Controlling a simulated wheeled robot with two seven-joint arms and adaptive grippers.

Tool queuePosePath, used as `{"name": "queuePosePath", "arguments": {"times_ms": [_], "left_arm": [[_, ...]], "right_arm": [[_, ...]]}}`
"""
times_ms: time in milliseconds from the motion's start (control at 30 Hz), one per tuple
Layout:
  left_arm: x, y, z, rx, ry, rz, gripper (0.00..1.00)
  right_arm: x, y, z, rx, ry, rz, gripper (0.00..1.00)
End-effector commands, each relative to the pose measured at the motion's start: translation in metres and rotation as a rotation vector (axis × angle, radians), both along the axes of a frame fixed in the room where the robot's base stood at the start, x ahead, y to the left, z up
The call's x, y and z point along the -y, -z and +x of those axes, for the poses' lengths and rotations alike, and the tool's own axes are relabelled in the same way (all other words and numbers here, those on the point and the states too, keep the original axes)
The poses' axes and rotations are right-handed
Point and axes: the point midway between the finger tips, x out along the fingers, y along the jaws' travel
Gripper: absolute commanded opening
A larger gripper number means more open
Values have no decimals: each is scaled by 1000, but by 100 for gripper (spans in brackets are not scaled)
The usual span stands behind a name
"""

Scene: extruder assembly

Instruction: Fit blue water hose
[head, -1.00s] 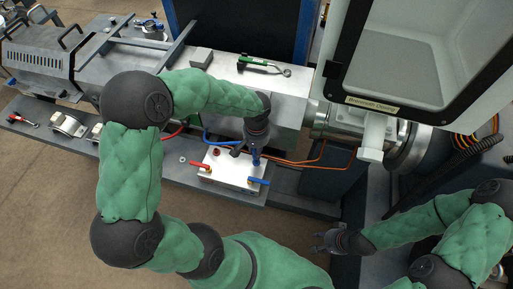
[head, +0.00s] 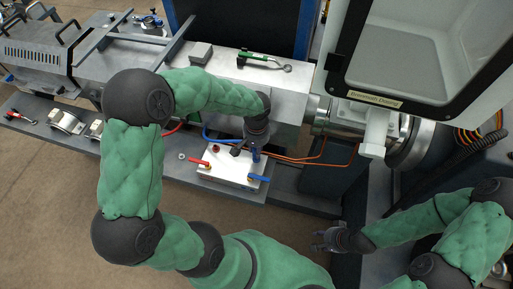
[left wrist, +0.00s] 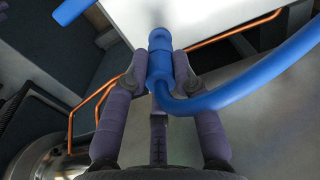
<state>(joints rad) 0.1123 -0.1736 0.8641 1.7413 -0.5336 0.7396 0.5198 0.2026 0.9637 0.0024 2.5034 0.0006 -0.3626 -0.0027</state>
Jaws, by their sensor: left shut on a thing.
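The blue water hose (head: 216,139) runs from behind my left arm toward the white block (head: 226,170). My left gripper (head: 254,150) is over the block's back right corner. In the left wrist view the fingers (left wrist: 160,78) are shut on the hose's blue end fitting (left wrist: 160,52), and the hose (left wrist: 255,78) curves off to the right. The fitting's tip meets the edge of the white block (left wrist: 205,18) in that view; whether it is seated cannot be told. My right gripper (head: 320,240) is open and empty, low over the floor.
The block carries a red lever (head: 198,163) and a blue lever (head: 258,177). Orange lines (head: 310,160) run right of it. A green-handled wrench (head: 265,61) and a grey box (head: 201,53) lie on the machine top. The hopper housing (head: 415,55) stands at the right.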

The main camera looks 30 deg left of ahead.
Motion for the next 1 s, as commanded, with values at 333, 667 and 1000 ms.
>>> {"name": "queuePosePath", "arguments": {"times_ms": [333, 667, 1000], "left_arm": [[0, 7, 0, 0, 0, 0, 0], [0, 12, 0, 0, 0, 0, 0], [0, 18, 0, 0, 0, 0, 0]], "right_arm": [[0, 5, 0, 0, 0, 0, 40], [0, 9, 0, 0, 0, 0, 40], [0, 14, 0, 0, 0, 0, 40]]}}
